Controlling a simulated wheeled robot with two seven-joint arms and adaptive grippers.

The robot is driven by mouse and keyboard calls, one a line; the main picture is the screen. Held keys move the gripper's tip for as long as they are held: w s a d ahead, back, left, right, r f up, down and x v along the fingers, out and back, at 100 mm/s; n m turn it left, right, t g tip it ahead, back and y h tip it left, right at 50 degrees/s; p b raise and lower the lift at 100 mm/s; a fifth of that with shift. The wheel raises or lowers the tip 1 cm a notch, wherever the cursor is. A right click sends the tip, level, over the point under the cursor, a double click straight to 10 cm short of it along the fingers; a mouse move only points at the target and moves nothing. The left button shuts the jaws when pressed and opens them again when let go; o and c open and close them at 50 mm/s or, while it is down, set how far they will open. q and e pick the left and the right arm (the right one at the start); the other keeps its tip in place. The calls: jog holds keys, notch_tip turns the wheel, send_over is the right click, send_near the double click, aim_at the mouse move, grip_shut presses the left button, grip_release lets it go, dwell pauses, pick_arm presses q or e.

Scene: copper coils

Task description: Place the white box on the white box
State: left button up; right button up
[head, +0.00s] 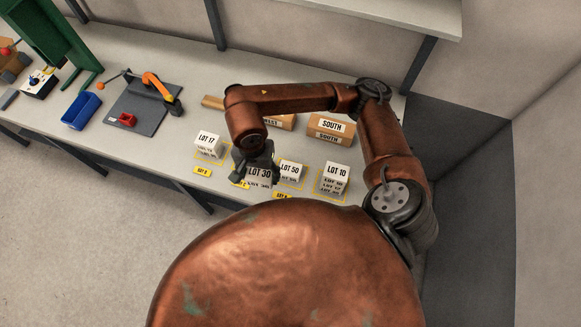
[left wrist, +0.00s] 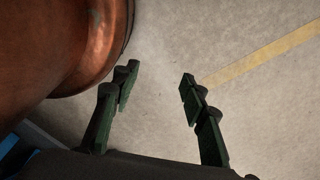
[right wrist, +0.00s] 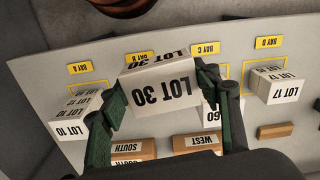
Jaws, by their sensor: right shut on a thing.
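My right gripper (head: 257,160) is shut on a white box marked LOT 30 (head: 259,173). In the right wrist view, this box (right wrist: 160,92) sits between the two fingers, its label upside down. In the head view, a white box marked LOT 50 (head: 290,168) is just right of it, a stack with LOT 10 on top (head: 336,174) is further right, and a LOT 17 box (head: 208,140) is left. The gap below the held box cannot be judged. A partly hidden white box (right wrist: 209,114) shows behind a finger. My left gripper (left wrist: 158,90) is open and empty over the floor.
Cardboard boxes marked SOUTH (head: 330,127) and WEST (head: 285,122) stand behind the white boxes. Yellow bay labels and outlines mark the table (head: 120,143). A blue bin (head: 82,111) and a dark board (head: 140,108) are at left. A wall shelf overhangs the back.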

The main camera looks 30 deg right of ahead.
jog(key=shift+s+a+r+m, duration=0.15)
jog(key=shift+s+a+m, duration=0.35)
jog(key=shift+m, duration=0.1)
jog(key=w+d+f+p, duration=0.2)
jog(key=d+f, duration=0.2)
jog(key=d, duration=0.4)
send_over(290, 170)
jog(key=a, duration=0.1)
notch_tip(290, 170, down, 4)
jog(key=shift+s+f+p, duration=0.1)
jog(key=shift+f+p, duration=0.15)
jog(key=shift+p, duration=0.2)
jog(key=shift+d+f, duration=0.3)
jog(key=shift+f, duration=0.15)
jog(key=f+p, duration=0.1)
jog(key=f, duration=0.2)
jog(key=shift+d, duration=0.2)
jog(key=shift+f, duration=0.25)
pick_arm(q)
jog(key=r, duration=0.2)
jog(key=w+r, duration=0.1)
jog(key=r, duration=0.1)
jog(key=shift+w+r, duration=0.1)
jog(key=shift+r, duration=0.15)
pick_arm(e)
jog(key=shift+w, duration=0.2)
jog(key=shift+f, duration=0.1)
